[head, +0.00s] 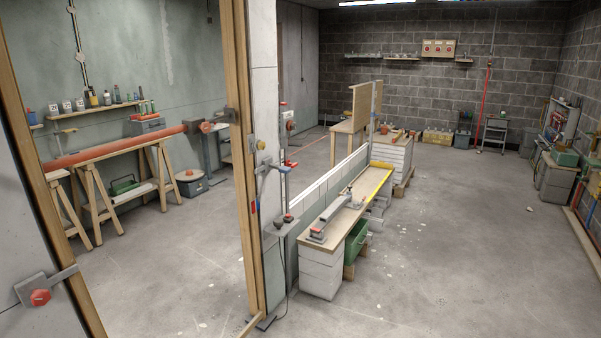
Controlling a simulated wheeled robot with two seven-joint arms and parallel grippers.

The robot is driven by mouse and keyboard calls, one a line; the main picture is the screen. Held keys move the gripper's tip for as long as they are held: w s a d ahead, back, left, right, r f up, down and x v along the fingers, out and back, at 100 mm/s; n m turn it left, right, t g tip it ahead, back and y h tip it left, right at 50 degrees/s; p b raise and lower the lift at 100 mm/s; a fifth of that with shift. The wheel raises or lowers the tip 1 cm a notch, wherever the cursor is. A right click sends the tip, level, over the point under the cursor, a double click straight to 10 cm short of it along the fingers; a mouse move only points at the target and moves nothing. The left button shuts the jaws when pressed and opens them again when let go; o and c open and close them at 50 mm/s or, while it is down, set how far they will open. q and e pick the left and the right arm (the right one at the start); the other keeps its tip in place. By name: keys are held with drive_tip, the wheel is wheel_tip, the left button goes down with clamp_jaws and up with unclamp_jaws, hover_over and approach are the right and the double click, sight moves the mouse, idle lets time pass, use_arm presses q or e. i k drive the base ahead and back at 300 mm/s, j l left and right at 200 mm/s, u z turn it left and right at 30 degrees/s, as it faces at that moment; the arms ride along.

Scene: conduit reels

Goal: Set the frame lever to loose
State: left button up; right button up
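A tall wooden frame (240,190) stands close in front at the left, with a second slanted post (38,170) at the far left. A grey clamp with a red knob (40,297) sits on the left post, low down. I cannot tell which of these is the frame lever, and no loose marking is readable. Neither of my grippers shows.
A long bench (346,205) with a yellow end runs beside a low partition. A white pillar (264,80) stands behind the frame. Trestles (97,205) carry a red pipe (110,151) at the left. The concrete floor (480,240) at the right is largely clear.

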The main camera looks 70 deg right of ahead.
sight(284, 169)
drive_tip(key=i+l+z, duration=0.1)
drive_tip(key=z, duration=1.9)
drive_tip(key=i+z, duration=0.1)
drive_tip(key=i, duration=0.45)
drive_tip(key=i+j+z, duration=0.15)
drive_tip(key=i, duration=0.35)
drive_tip(key=i+j+z, duration=0.1)
drive_tip(key=i, duration=0.45)
drive_tip(key=j, duration=0.1)
